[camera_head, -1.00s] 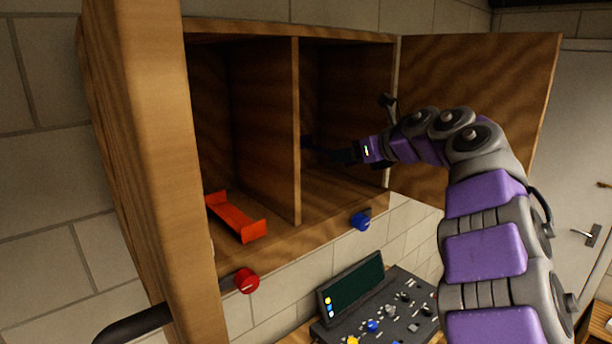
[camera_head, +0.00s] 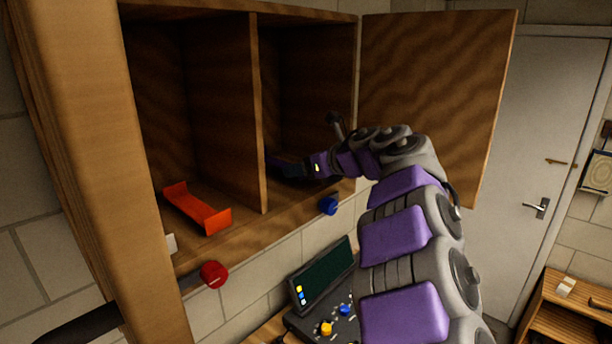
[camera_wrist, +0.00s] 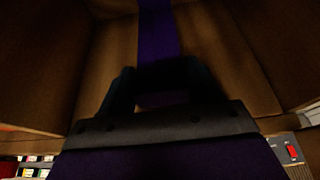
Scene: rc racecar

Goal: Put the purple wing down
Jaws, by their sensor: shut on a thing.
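The purple wing (camera_wrist: 158,35) shows in the wrist view as a dark purple strip running away from my fingers. In the head view only a dark bit of it (camera_head: 271,160) shows, inside the right compartment by the divider. My gripper (camera_head: 285,168) reaches into that compartment low, near its floor, and is shut on the wing. In the wrist view my gripper (camera_wrist: 165,75) is dark, with its jaws at the wing's near end. I cannot tell whether the wing touches the compartment floor.
The wooden cabinet (camera_head: 257,110) has two compartments split by a divider. A red wing (camera_head: 197,209) lies in the left one. A red knob (camera_head: 214,274) and a blue knob (camera_head: 328,205) sit below. The open door (camera_head: 440,95) stands right of my arm. A control panel (camera_head: 325,280) is underneath.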

